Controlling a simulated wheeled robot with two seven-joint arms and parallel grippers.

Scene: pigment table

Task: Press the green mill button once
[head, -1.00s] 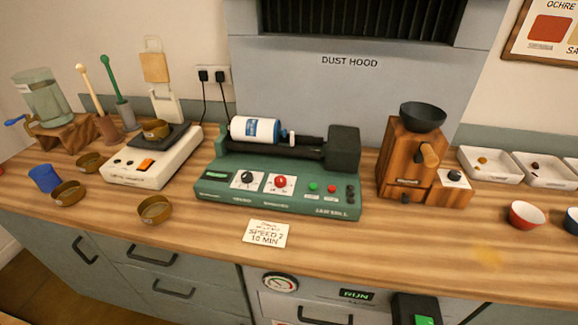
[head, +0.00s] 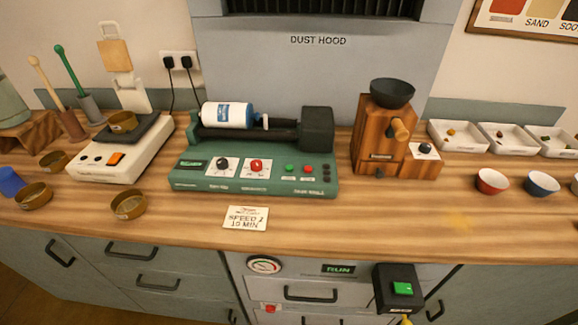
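The green jar mill (head: 253,185) stands on the wooden bench below the dust hood, with a white and blue jar (head: 228,115) lying on its rollers. Its small green button (head: 289,168) is on the front panel, just left of a small red button (head: 308,169). A black knob (head: 222,164) and a larger red knob (head: 257,165) are further left on the panel. Nothing touches or covers the green button. Neither of my grippers is in view.
A white scale (head: 95,165) is left of the mill and a wooden grinder (head: 375,140) is right of it. A card (head: 246,217) lies in front. Below the bench edge, a black box (head: 395,275) carries another, larger green button (head: 403,289). The bench front is mostly clear.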

